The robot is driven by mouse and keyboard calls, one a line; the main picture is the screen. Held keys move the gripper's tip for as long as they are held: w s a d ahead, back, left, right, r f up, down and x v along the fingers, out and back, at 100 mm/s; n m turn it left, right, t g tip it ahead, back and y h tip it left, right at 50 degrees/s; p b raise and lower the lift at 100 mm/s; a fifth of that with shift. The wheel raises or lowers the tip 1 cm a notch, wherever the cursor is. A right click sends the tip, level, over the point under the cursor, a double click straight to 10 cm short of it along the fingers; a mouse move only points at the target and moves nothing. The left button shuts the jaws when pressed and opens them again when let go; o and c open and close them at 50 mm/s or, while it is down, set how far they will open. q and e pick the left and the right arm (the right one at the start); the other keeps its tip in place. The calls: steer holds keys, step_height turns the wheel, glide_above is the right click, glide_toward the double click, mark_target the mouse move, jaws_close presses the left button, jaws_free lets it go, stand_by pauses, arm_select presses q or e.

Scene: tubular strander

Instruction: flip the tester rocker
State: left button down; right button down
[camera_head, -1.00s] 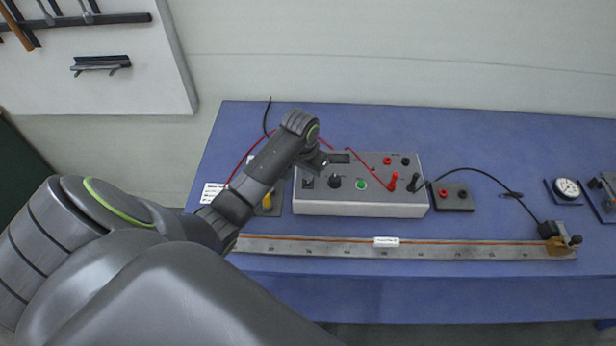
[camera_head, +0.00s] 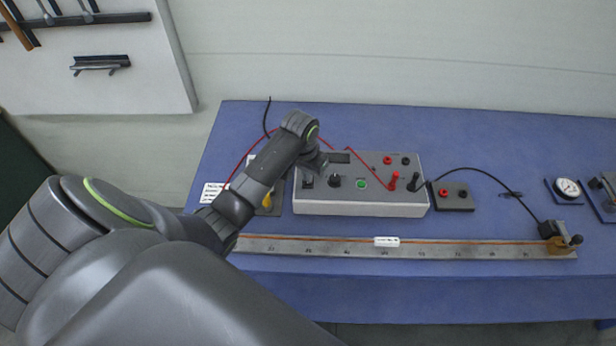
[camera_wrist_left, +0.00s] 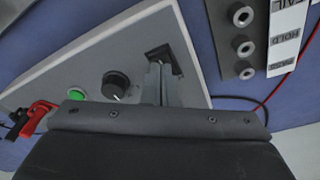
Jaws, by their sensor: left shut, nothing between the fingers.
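The tester (camera_head: 361,208) is a grey box on the blue bench. Its black rocker (camera_head: 308,182) sits at the left end of the top panel, left of a black knob (camera_head: 334,181) and a green button (camera_head: 361,183). In the left wrist view the rocker (camera_wrist_left: 160,52) lies just beyond the fingertips. My left gripper (camera_head: 322,166) is shut and empty, its tips close over or at the rocker (camera_wrist_left: 163,66); I cannot tell whether they touch. The fingers hide part of the rocker. My right gripper is not in view.
Red and black leads plug into the tester's sockets (camera_head: 394,181). A small terminal block (camera_head: 452,197) stands right of it. A long ruled bar (camera_head: 330,246) lies in front. In the wrist view, a block with metal posts (camera_wrist_left: 243,45) and a label card (camera_wrist_left: 288,35) stand beside the tester.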

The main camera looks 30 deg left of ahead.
arm_select(q)
steer(key=shift+f, duration=0.6)
steer(key=shift+r+p, duration=0.8)
steer(key=shift+r, duration=2.75)
